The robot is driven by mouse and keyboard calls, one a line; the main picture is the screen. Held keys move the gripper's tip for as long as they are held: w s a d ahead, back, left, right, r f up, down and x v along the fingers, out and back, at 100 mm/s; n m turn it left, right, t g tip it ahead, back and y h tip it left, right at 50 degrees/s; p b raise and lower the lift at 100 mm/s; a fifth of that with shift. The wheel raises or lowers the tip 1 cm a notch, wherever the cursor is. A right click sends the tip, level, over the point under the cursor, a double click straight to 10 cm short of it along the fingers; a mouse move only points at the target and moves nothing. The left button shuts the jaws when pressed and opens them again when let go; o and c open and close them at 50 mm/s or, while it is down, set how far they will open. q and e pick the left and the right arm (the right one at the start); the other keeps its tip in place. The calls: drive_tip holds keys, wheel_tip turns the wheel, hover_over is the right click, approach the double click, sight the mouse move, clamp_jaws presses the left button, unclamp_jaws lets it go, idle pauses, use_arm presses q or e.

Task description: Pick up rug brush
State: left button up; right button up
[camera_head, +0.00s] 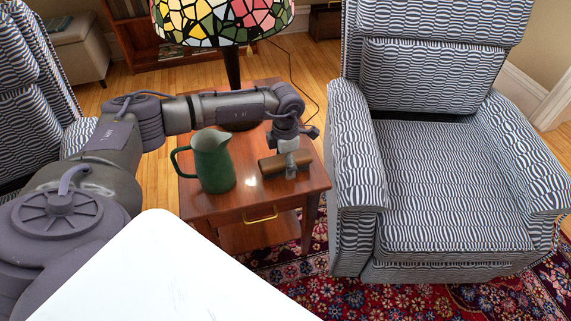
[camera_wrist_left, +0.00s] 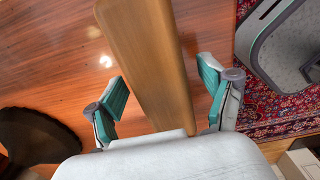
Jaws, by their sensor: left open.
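The rug brush (camera_head: 271,167) has a brown wooden back and lies on the reddish wooden side table (camera_head: 252,196), to the right of a green pitcher. Its long wooden back (camera_wrist_left: 150,60) runs down the middle of the left wrist view. My left gripper (camera_head: 287,158) points down over the brush in the head view. In the wrist view the open left gripper (camera_wrist_left: 165,103) has one teal-padded finger on each side of the wood, with a gap visible on both sides. Whether the fingertips reach below its top is unclear. My right gripper is not in view.
The green pitcher (camera_head: 213,161) stands on the table just left of the brush. A lamp with a stained-glass shade (camera_head: 222,20) stands at the table's back. A patterned armchair (camera_head: 450,190) is close on the right. A floral red rug (camera_head: 410,298) lies in front.

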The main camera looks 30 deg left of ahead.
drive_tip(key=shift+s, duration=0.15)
